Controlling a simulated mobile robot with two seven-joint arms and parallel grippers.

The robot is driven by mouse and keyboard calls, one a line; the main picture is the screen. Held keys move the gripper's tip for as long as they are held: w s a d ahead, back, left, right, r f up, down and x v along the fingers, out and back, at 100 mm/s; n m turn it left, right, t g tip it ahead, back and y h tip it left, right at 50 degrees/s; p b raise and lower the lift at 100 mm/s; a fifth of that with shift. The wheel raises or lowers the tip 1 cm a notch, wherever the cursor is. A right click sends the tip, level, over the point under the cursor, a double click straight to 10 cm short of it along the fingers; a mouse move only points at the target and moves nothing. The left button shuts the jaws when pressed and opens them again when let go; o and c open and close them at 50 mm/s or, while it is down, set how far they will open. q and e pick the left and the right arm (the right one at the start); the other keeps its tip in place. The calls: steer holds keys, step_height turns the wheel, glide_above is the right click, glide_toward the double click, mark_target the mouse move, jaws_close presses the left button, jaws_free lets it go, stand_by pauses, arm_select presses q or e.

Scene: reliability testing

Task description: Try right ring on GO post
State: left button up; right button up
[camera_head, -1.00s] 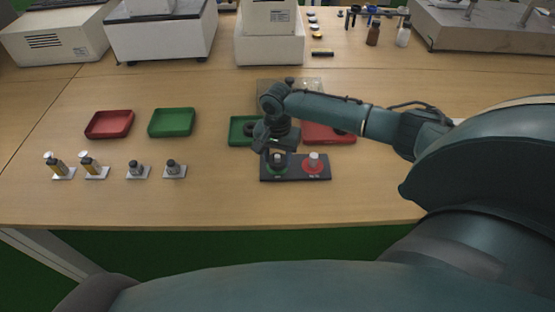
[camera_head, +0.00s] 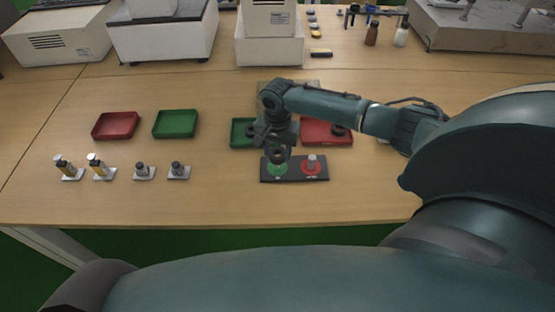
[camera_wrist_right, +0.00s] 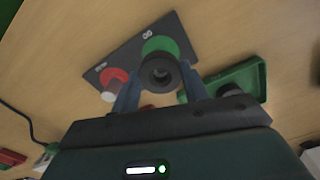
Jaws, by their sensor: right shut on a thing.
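The dark gauge block (camera_head: 294,179) lies on the table with a green disc (camera_head: 277,170) at the GO side and a red disc (camera_head: 312,172) around a pale post (camera_head: 312,159). My right gripper (camera_head: 278,147) points down over the green side. It is shut on a dark ring (camera_head: 277,156), which also shows between the fingers (camera_wrist_right: 160,90) in the wrist view (camera_wrist_right: 160,73). The ring lies in front of the green disc (camera_wrist_right: 160,44) there. The GO post is not clearly visible, and I cannot tell whether the ring is around it. My left gripper is out of view.
Just behind the block are a green tray (camera_head: 237,134) and a red tray (camera_head: 315,136) with a dark ring (camera_head: 338,129). Another red tray (camera_head: 115,125) and green tray (camera_head: 175,123) stand left, behind several small parts on white plates. The table's front is clear.

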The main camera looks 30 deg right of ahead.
steer(key=shift+r+p, duration=0.4)
steer(key=shift+r, duration=1.1)
steer(key=shift+a, duration=0.1)
